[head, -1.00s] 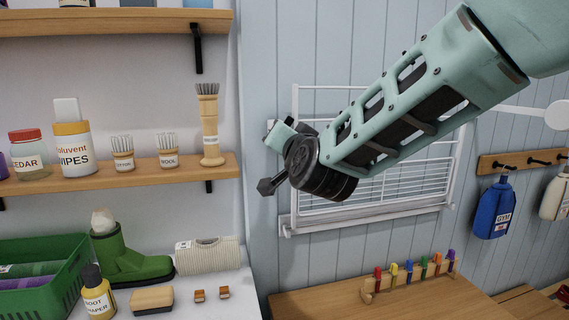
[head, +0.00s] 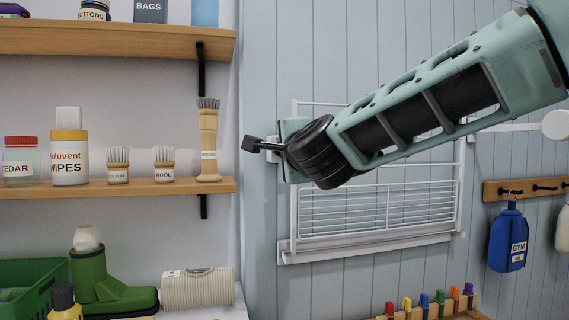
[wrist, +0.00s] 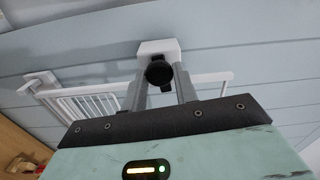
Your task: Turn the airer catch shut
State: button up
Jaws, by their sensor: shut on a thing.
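The white wire airer (head: 385,205) hangs on the pale blue panelled wall in the head view. It also shows at the left of the wrist view (wrist: 95,104). In the wrist view, the airer catch has a white block (wrist: 157,47) on the wall and a dark round knob (wrist: 159,73) in front. My gripper (wrist: 160,80) is shut on the catch, with a grey finger on each side of the knob.
Wooden shelves with brushes (head: 209,140) and a wipes tub (head: 69,150) stand to the left of my arm. A hook rail (head: 520,188) with a blue bottle (head: 508,240) is at the right. Coloured pegs (head: 423,300) stand below the airer.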

jog(key=shift+f+m+b, duration=0.1)
jog(key=shift+m+b, duration=0.25)
jog(key=shift+m, duration=0.25)
jog(key=o, duration=0.9)
jog(key=shift+o, duration=0.2)
jog(key=b+v, duration=0.1)
jog(key=v, duration=1.6)
jog(key=shift+s+b, duration=0.25)
jog(key=shift+b, duration=0.15)
